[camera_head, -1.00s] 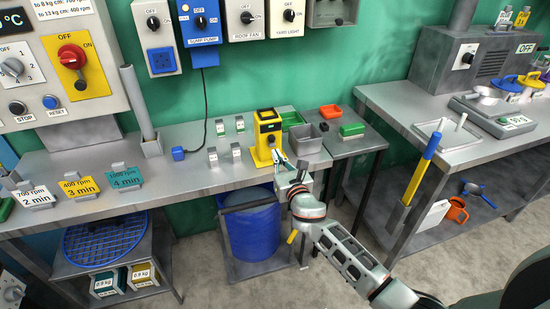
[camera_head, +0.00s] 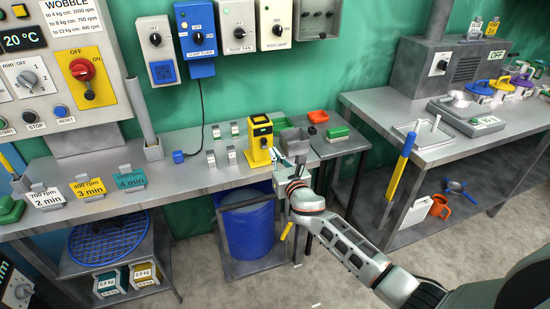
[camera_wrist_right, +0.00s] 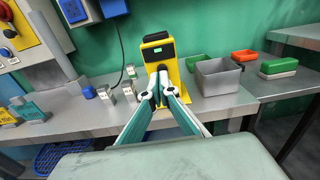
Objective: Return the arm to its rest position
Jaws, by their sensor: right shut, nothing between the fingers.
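My right arm (camera_head: 350,250) comes in from the lower right in the head view. Its gripper (camera_head: 280,158) is at the front edge of the grey bench (camera_head: 190,182), just in front of a yellow device with a dark display (camera_head: 260,140). In the right wrist view the gripper (camera_wrist_right: 158,88) has its fingertips close together with nothing held. The yellow device (camera_wrist_right: 160,60) stands straight beyond the fingertips there; whether they touch it I cannot tell. My left gripper is not in view.
A blue drum (camera_head: 248,228) stands under the bench near my right arm. A grey bin (camera_head: 295,142), a red tray (camera_head: 318,116) and a green block (camera_head: 338,132) are right of the yellow device. A blue-and-yellow handle (camera_head: 400,170) leans at the right bench. Floor between benches is partly clear.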

